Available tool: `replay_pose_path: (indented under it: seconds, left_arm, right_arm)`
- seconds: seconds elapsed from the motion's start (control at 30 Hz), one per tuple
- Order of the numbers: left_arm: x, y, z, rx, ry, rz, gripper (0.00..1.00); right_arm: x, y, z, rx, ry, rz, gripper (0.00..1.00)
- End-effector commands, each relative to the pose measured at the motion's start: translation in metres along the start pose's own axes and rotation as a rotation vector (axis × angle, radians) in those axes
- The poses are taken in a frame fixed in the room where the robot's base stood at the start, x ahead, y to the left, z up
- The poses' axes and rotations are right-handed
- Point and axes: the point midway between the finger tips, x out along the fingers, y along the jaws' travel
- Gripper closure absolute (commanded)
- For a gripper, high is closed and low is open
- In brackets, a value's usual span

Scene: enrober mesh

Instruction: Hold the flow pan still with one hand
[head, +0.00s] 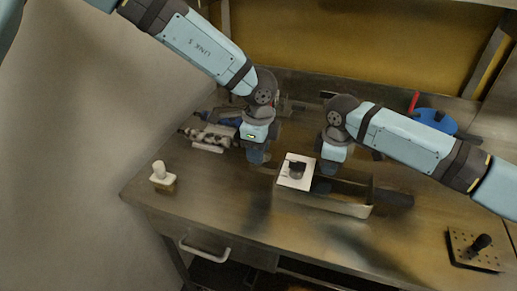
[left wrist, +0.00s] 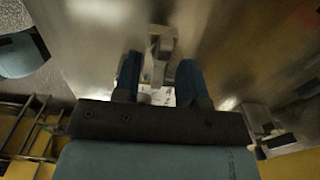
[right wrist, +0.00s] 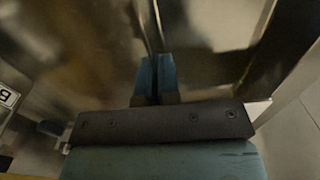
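The flow pan appears to be the long open metal pan (head: 345,207) on the middle of the bench. My right gripper (head: 328,168) is down at its back wall. In the right wrist view, the fingers (right wrist: 157,75) are close together with a thin upright metal edge between them, which looks like the pan wall. My left gripper (head: 257,157) points down, left of the pan and apart from it. In the left wrist view its fingers (left wrist: 160,80) are spread, with a grey metal piece (left wrist: 160,45) showing between them; I cannot tell whether they touch it.
A white plate with a dark round part (head: 297,170) is at the pan's left end. Metal machine parts (head: 210,137) lie behind left. A white-knobbed block (head: 162,178), a pegged board (head: 475,249) and a blue round item (head: 436,120) stand around.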

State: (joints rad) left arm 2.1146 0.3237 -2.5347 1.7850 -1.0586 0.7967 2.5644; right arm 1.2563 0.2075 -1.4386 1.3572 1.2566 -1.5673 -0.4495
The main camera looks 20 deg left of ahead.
Motion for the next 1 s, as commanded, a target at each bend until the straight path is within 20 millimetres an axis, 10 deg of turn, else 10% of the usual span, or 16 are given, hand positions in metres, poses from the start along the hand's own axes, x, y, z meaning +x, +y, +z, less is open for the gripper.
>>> replay_pose_path:
  seconds: [0.3, 0.47, 1.0]
  left_arm:
    - [0.0026, -0.0001, -0.0002, 0.0, 0.001, -0.001, 0.64]
    - [0.0024, -0.0001, -0.0002, 0.0, 0.001, 0.0, 1.0]
    - [0.003, 0.0001, -0.0008, 0.13, 0.002, 0.0, 1.0]
  right_arm:
    - [-0.0004, 0.0001, -0.0001, 0.0, 0.0, 0.0, 1.0]
    - [-0.0004, 0.0001, -0.0001, 0.0, 0.0, 0.0, 1.0]
    - [-0.0004, 0.0001, -0.0001, 0.0, 0.0, 0.0, 1.0]
